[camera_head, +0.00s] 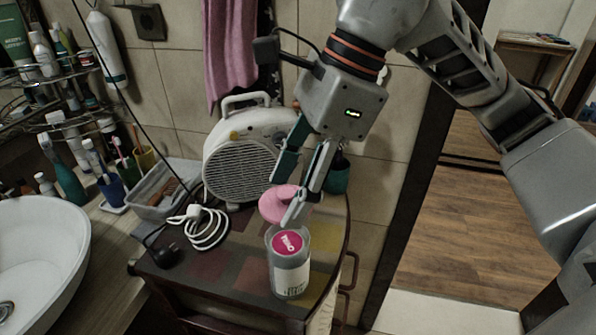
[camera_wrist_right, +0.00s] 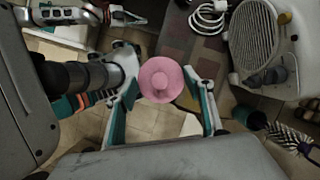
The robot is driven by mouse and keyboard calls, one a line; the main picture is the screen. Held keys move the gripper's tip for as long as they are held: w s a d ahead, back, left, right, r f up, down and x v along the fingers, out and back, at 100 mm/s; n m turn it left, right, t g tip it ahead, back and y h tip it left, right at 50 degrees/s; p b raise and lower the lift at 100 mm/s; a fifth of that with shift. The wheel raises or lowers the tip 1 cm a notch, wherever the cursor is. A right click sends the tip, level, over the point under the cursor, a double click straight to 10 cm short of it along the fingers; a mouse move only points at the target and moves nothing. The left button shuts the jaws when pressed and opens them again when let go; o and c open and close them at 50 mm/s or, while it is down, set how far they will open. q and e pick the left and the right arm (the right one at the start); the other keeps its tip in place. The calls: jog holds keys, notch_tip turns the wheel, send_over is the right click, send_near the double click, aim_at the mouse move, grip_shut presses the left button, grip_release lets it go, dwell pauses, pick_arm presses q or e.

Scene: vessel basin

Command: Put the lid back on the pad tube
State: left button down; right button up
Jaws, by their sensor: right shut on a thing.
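The pad tube (camera_head: 290,272) is a clear grey cylinder with a white label. It stands upright near the front of the cabinet top, with a round pink printed face (camera_head: 287,243) at its upper end. The round pink lid (camera_head: 274,207) is held between the fingertips of my right gripper (camera_head: 283,200), above and slightly behind the tube in the head view, apart from its rim as far as I can tell. In the right wrist view the lid (camera_wrist_right: 161,80), with a central knob, sits between both fingers. I cannot make out the tube there.
A white fan heater (camera_head: 240,160) stands behind the tube. A coiled white cable (camera_head: 205,230) and black plug lie left of it on the cabinet top (camera_head: 240,265). A dark teal container (camera_head: 338,175) is behind my gripper. A white basin (camera_head: 40,255) is at the left.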

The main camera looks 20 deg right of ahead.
notch_tip(320, 180, down, 2)
jog(key=shift+f+b, duration=0.15)
jog(key=shift+b, duration=0.45)
jog(key=shift+f+b, duration=1.3)
jog(key=shift+f, duration=0.6)
pick_arm(q)
jog(key=f, duration=0.5)
jog(key=shift+s, duration=0.4)
jog(key=shift+r, duration=0.1)
jog(key=shift+s+f+b, duration=0.15)
jog(key=shift+f+b, duration=0.2)
jog(key=shift+f, duration=0.3)
pick_arm(e)
jog(key=shift+f, duration=0.1)
jog(key=o, duration=1.4)
jog(key=shift+c, duration=0.2)
pick_arm(q)
jog(key=shift+r, duration=0.1)
